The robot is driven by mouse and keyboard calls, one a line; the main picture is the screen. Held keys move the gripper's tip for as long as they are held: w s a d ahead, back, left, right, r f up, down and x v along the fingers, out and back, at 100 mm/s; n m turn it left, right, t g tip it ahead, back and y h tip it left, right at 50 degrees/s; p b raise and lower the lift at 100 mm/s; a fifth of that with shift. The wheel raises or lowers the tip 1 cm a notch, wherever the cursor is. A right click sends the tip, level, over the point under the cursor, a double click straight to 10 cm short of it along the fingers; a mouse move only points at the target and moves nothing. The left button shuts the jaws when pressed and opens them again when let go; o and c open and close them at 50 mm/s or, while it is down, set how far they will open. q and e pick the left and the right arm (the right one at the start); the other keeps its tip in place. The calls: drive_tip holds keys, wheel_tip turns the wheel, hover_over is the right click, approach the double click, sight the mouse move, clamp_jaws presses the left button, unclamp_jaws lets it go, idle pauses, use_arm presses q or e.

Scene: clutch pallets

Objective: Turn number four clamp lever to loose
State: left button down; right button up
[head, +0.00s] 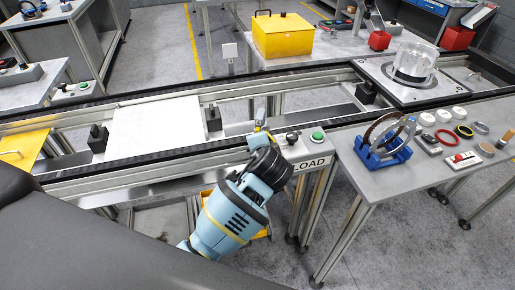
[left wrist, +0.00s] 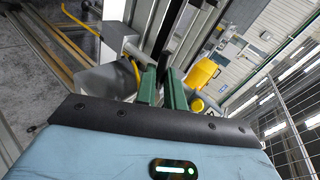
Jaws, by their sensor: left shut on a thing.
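My left gripper (head: 260,136) is at the near rail of the conveyor, just left of the LOAD control box (head: 306,150). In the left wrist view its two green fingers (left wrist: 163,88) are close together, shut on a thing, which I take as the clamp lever. The lever is mostly hidden by the fingers and the gripper body, so its number and its angle cannot be read. My right gripper is in neither view.
The LOAD box carries a green button (head: 318,136) and a black knob (head: 292,136) close to my gripper. A white plate (head: 155,125) lies on the conveyor. A bench on the right holds a blue stand (head: 382,155) and several small parts. A yellow bin (head: 283,35) stands behind.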

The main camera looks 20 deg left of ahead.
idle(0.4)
use_arm(q)
drive_tip(key=c, duration=1.5)
unclamp_jaws()
drive_tip(key=v, duration=0.7)
drive_tip(key=shift+s+d+r, duration=0.15)
drive_tip(key=shift+s+r, duration=0.1)
drive_tip(key=shift+r, duration=0.05)
